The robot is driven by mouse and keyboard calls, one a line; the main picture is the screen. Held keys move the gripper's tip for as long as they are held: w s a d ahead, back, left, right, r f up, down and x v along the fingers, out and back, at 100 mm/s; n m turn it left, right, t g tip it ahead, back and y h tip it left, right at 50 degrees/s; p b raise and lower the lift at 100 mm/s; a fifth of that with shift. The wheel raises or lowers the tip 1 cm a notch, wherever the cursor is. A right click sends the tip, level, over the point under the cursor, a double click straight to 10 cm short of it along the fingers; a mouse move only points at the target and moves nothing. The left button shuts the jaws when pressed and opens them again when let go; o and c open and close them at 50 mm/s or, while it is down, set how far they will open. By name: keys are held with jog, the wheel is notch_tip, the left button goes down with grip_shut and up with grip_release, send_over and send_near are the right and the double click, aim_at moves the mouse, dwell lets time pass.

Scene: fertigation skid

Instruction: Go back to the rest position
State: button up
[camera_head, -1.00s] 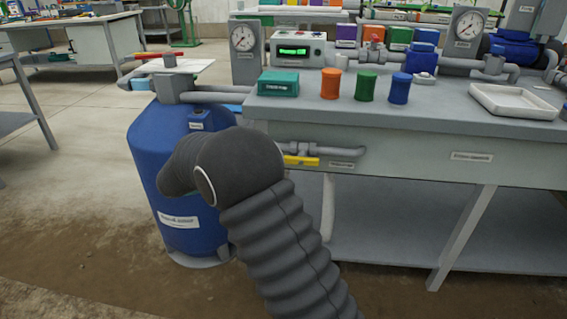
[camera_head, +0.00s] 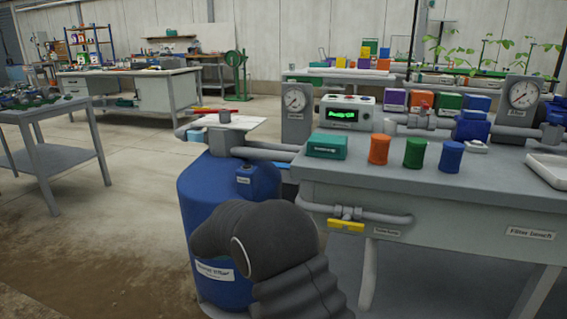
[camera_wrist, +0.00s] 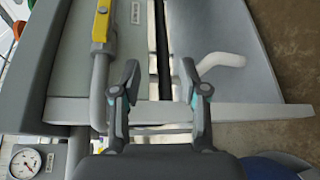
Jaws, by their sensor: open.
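My gripper (camera_wrist: 160,85) shows in the wrist view with its two dark fingers apart and nothing between them. Beyond the fingers are the bench front, a grey pipe and a yellow valve handle (camera_wrist: 101,25). In the head view my dark sleeved arm reaches up in front of the blue tank (camera_head: 205,205), and the gripper itself is hidden there. The yellow valve handle also shows in the head view (camera_head: 346,225), on the pipe along the bench front, to the right of my arm.
The grey filter bench (camera_head: 455,205) stands on the right, carrying orange, green and blue cups, a teal box (camera_head: 327,146) and a controller (camera_head: 346,113). A white tray (camera_head: 547,170) lies at its right. A grey table (camera_head: 50,115) stands at left, with open floor between.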

jog(key=s+d+f+n+g+y, duration=0.1)
jog(key=s+d+f+y, duration=0.1)
jog(key=s+y, duration=0.4)
jog(key=s+d+f+n+g+y, duration=0.15)
jog(key=s+y, duration=0.25)
jog(key=s, duration=0.4)
jog(key=s+d+r+m+t+y+p, duration=0.1)
jog(key=s+d+r+m+t+y, duration=0.2)
jog(key=s+r, duration=0.3)
jog(key=s+d+r+m+t+y+p, duration=0.1)
jog(key=s+d+r+m+t+y, duration=0.1)
jog(key=s, duration=0.8)
jog(key=shift+d+r+m+t+y, duration=0.5)
jog(key=shift+d+r+m, duration=0.55)
jog(key=shift+d+r, duration=0.9)
jog(key=shift+a+r, duration=0.2)
jog(key=shift+a, duration=0.05)
